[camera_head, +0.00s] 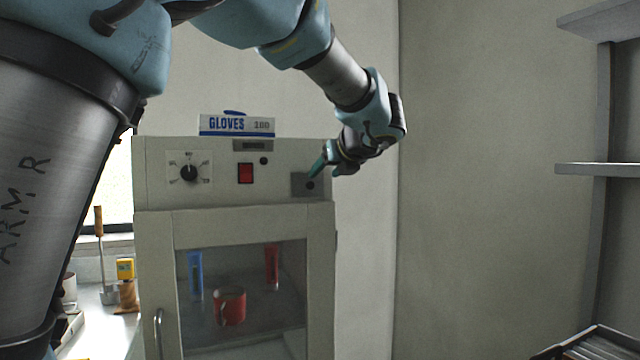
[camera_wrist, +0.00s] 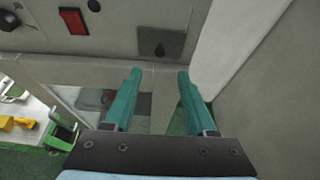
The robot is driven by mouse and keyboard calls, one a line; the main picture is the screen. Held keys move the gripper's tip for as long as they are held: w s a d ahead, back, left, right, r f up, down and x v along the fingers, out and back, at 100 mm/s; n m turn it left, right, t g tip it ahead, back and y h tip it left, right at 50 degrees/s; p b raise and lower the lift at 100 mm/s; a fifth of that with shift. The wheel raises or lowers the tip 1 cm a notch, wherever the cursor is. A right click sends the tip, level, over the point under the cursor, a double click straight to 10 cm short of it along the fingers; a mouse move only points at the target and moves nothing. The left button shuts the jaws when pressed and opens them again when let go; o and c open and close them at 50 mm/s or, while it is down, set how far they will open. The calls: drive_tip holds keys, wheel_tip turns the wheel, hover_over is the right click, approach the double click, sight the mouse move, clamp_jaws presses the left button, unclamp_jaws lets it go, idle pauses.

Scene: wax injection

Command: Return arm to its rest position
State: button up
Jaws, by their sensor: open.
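My gripper (camera_head: 318,168) is in front of the upper right of a grey cabinet (camera_head: 322,260), near a dark square plate (camera_head: 306,185) on its control panel. In the wrist view my gripper (camera_wrist: 156,74) shows two teal fingers spread apart with nothing between them. The plate with a small dark knob or hole (camera_wrist: 161,46) lies just beyond the fingertips there. In the head view I cannot tell whether a fingertip touches the panel. My arm reaches across the top of the head view from the left.
The cabinet panel has a dial (camera_head: 189,173) and a red switch (camera_head: 245,173). A gloves box (camera_head: 236,125) sits on top. A red mug (camera_head: 230,306) shows behind the glass door. Shelves (camera_head: 595,169) stand at the right. The wall between is bare.

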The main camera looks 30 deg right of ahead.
drive_tip(key=shift+v, duration=0.75)
drive_tip(key=w+a+f+n+g+y, duration=0.35)
drive_tip(key=a+f+n+g, duration=0.35)
drive_tip(key=a+f+n, duration=1.05)
drive_tip(key=s+a+f+n+g, duration=0.1)
drive_tip(key=s+a+f+n, duration=0.3)
drive_tip(key=a, duration=0.4)
drive_tip(key=s+a+f+n+g+h, duration=0.1)
drive_tip(key=s+a+f+n+g, duration=0.1)
drive_tip(key=s+a+f+n, duration=0.2)
drive_tip(key=s+a+f+n+g+h, duration=0.1)
drive_tip(key=s+a+f+n, duration=0.3)
drive_tip(key=a+f+n, duration=0.3)
drive_tip(key=a+n, duration=0.4)
drive_tip(key=a, duration=0.3)
drive_tip(key=shift+s+f+g, duration=0.2)
drive_tip(key=shift+f+g, duration=0.2)
